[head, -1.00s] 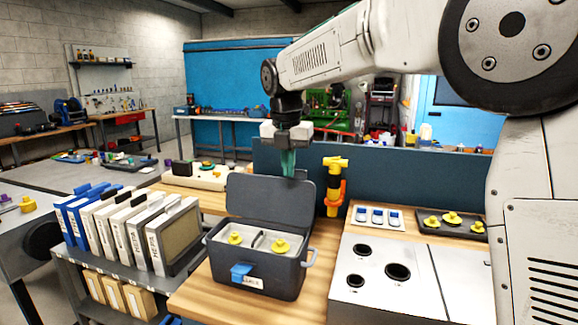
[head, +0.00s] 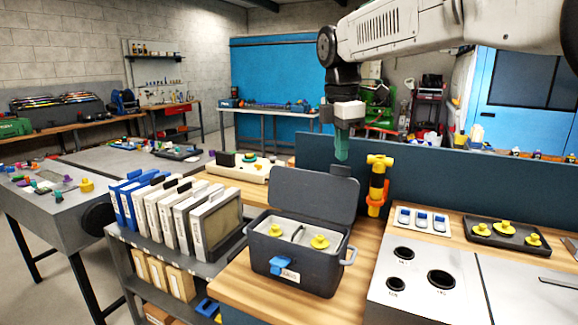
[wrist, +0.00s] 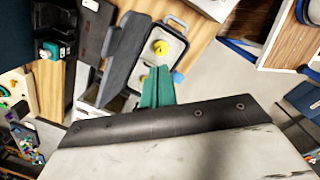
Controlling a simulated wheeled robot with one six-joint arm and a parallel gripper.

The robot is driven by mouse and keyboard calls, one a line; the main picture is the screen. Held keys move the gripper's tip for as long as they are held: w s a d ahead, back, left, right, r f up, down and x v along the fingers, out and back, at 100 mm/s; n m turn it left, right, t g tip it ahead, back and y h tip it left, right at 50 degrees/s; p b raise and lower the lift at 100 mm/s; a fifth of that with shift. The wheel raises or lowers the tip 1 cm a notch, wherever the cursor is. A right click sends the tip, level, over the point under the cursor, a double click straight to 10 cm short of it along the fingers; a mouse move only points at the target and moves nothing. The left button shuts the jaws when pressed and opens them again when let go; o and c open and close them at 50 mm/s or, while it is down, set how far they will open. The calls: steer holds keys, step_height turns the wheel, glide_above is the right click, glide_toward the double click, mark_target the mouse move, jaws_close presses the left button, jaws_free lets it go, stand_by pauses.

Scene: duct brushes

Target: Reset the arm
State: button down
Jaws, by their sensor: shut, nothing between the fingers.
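My arm reaches in from the upper right in the head view, with my gripper (head: 342,152) pointing down. The green fingers are together with nothing between them. It hangs in the air above and behind the open dark grey case (head: 300,262), near its raised lid. In the wrist view the green fingers (wrist: 157,86) show closed, with the case (wrist: 178,32) and its yellow-knobbed pieces beyond them. Two yellow knobs (head: 320,242) stand inside the case.
A yellow and orange tool (head: 377,185) stands right of my gripper, by a dark blue panel (head: 450,190). A black tray (head: 507,238) with yellow knobs and a grey block with round holes (head: 420,300) are at right. White filter cases (head: 185,215) stand at left.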

steer(key=s+d+f+m, duration=0.4)
steer(key=s+m, duration=0.3)
steer(key=s, duration=0.4)
steer(key=s+d+f+m, duration=0.5)
steer(key=s+m, duration=0.2)
steer(key=s, duration=0.5)
steer(key=s+d+f+m, duration=0.4)
steer(key=s+d+m, duration=0.1)
steer(key=s, duration=0.7)
steer(key=shift+s+f+m+t+y, duration=0.25)
steer(key=shift+f+m+t+y, duration=0.1)
steer(key=shift+m, duration=0.55)
